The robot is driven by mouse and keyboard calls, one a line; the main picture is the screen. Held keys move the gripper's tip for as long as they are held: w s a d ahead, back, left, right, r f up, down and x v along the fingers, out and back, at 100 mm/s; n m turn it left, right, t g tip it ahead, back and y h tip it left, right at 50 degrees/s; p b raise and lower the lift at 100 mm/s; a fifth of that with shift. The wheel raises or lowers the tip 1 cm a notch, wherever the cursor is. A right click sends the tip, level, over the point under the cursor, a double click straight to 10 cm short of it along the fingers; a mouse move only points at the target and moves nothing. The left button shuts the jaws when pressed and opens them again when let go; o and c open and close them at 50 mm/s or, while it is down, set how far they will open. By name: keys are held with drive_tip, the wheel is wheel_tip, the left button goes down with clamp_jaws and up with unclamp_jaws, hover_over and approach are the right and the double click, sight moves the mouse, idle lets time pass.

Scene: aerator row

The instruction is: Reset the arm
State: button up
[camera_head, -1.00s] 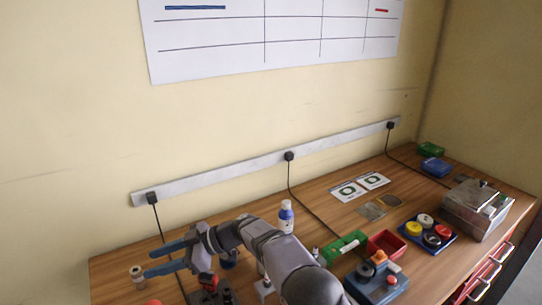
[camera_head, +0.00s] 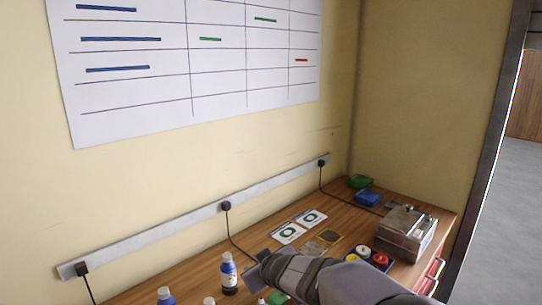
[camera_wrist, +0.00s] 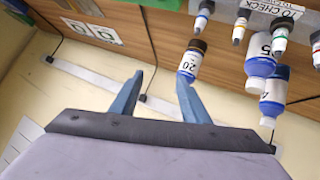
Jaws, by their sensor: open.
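My gripper (camera_wrist: 160,82) shows in the wrist view as two blue fingers, spread apart with nothing between them. A small bottle with a dark cap and a label reading 20 (camera_wrist: 190,62) appears right by the right fingertip; I cannot tell whether they touch. In the head view my grey arm reaches in from the bottom, low over the wooden bench (camera_head: 200,272); its fingers are not clear there.
Several white-and-blue bottles (camera_wrist: 258,62) stand by a TO CHECK sign (camera_wrist: 272,12). A power rail (camera_head: 180,229) runs along the wall.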

drive_tip(key=s+d+f+h, duration=0.1)
drive_tip(key=s+d, duration=0.1)
drive_tip(key=d, duration=0.1)
drive_tip(key=s+d+m+g+h, duration=0.1)
drive_tip(key=s+d, duration=0.2)
drive_tip(key=s+d+f+g, duration=0.1)
drive_tip(key=s+d, duration=0.1)
drive_tip(key=d, duration=0.2)
drive_tip(key=shift+s+f+m+h, duration=0.15)
drive_tip(key=shift+f+m+h, duration=0.15)
drive_tip(key=shift+m+h, duration=0.1)
drive_tip(key=s+d+f+m+g+h+p, duration=0.1)
drive_tip(key=s+d+f+g, duration=0.1)
drive_tip(key=s+d, duration=0.35)
drive_tip(key=s+d+f+g+h, duration=0.1)
drive_tip(key=s+d+f+g, duration=0.1)
drive_tip(key=s, duration=0.6)
drive_tip(key=s+f+m+g+y+b, duration=0.2)
drive_tip(key=s+f+m+g+b, duration=0.25)
drive_tip(key=s+f, duration=0.65)
wheel_tip(320, 180, up, 23)
drive_tip(key=p, duration=2.2)
drive_tip(key=shift+m+t, duration=0.25)
drive_tip(key=f+b, duration=0.1)
drive_tip(key=b, duration=0.1)
drive_tip(key=f+b, duration=0.1)
drive_tip(key=f, duration=0.1)
drive_tip(key=f+b, duration=0.2)
drive_tip(key=shift+s+d+f+b, duration=0.1)
drive_tip(key=shift+s+d+b, duration=0.2)
